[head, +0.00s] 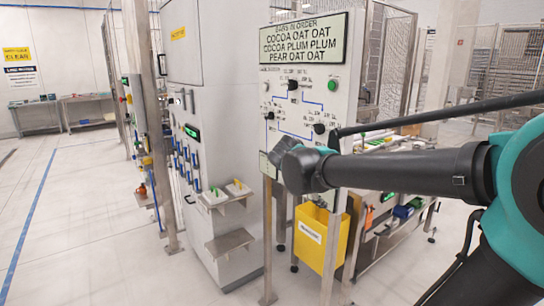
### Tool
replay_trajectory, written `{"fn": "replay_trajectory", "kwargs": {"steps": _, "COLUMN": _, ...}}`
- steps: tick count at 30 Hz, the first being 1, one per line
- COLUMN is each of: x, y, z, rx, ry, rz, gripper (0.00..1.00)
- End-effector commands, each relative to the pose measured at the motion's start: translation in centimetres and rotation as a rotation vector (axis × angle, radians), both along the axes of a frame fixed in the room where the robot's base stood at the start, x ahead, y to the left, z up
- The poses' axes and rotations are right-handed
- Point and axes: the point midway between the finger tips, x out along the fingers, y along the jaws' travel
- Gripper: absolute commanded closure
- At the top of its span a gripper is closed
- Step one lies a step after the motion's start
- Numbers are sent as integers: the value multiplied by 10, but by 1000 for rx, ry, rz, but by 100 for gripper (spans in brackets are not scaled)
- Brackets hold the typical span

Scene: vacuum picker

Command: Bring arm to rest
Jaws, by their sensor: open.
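My arm (410,170) reaches in from the right edge in the head view, with teal and black links. Its visible far end is a dark grey joint (305,168), in front of the sign panel's lower part. No gripper fingers can be made out, and nothing is seen held. The arm covers part of the panel and of the bench behind it.
A white sign panel (303,38) with knobs and a green button stands at centre. A yellow bin (320,240) hangs below it. A tall grey cabinet (215,130) with small shelves (230,243) stands left of it. The floor (80,220) at left is open.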

Motion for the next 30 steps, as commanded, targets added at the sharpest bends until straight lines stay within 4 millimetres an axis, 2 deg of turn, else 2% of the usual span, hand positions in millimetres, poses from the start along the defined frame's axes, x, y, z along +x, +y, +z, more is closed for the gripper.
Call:
{"fn": "replay_trajectory", "kwargs": {"steps": 1, "x": -15, "y": -15, "z": -32, "rx": 98, "ry": -6, "rz": -80, "gripper": 43}}
{"fn": "replay_trajectory", "kwargs": {"steps": 6, "x": -74, "y": -37, "z": -132, "rx": 473, "ry": -50, "rz": -388, "gripper": 43}}
{"fn": "replay_trajectory", "kwargs": {"steps": 9, "x": -110, "y": -37, "z": -178, "rx": 686, "ry": -83, "rz": -579, "gripper": 43}}
{"fn": "replay_trajectory", "kwargs": {"steps": 12, "x": -138, "y": -32, "z": -209, "rx": 854, "ry": -112, "rz": -735, "gripper": 43}}
{"fn": "replay_trajectory", "kwargs": {"steps": 15, "x": -156, "y": -26, "z": -226, "rx": 967, "ry": -133, "rz": -843, "gripper": 43}}
{"fn": "replay_trajectory", "kwargs": {"steps": 18, "x": -164, "y": -22, "z": -234, "rx": 1026, "ry": -141, "rz": -898, "gripper": 43}}
{"fn": "replay_trajectory", "kwargs": {"steps": 30, "x": -166, "y": -20, "z": -235, "rx": 1041, "ry": -142, "rz": -910, "gripper": 43}}
